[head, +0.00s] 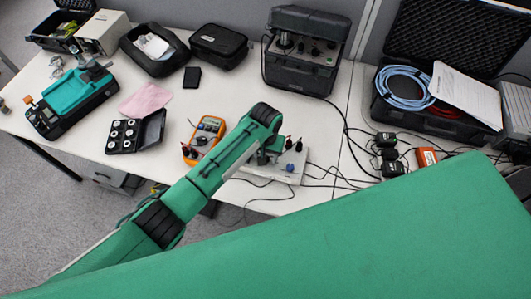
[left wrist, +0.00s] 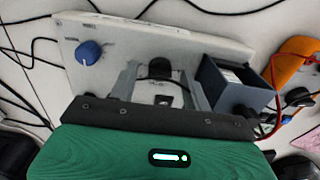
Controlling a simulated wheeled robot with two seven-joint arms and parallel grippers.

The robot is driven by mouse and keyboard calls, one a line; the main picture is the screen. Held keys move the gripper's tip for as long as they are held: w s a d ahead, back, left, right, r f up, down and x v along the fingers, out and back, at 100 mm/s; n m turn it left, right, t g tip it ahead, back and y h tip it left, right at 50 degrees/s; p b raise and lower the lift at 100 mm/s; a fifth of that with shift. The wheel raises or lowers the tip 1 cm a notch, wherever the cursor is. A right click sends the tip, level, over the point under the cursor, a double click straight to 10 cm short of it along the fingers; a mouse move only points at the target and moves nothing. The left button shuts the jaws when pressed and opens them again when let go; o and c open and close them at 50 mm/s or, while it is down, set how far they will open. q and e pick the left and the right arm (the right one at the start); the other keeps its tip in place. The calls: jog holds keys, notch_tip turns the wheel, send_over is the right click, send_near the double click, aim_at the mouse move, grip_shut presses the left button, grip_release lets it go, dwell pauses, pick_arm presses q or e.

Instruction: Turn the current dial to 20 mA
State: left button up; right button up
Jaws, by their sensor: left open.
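The current dial is a blue knob (head: 290,167) on a white panel (head: 294,157). In the left wrist view the blue dial (left wrist: 89,52) sits near the upper left of the white panel (left wrist: 120,35), with a white mark on it. My left gripper (head: 264,157) is over the left part of the panel. In the left wrist view its two grey fingers (left wrist: 160,72) are spread apart, and the dial lies outside them, to the left. A dark fitting on the panel shows between the fingers. The dial's scale is too small to read. My right gripper is not in view.
A blue-grey open box (left wrist: 235,88) stands beside the fingers. An orange multimeter (head: 204,139) lies left of the panel. Black cables cross the table around the panel. A black case (head: 305,50) stands behind, and black blocks (head: 388,152) and an orange box (head: 426,157) are to the right.

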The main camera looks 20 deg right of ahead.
pick_arm(q)
jog(key=c, duration=1)
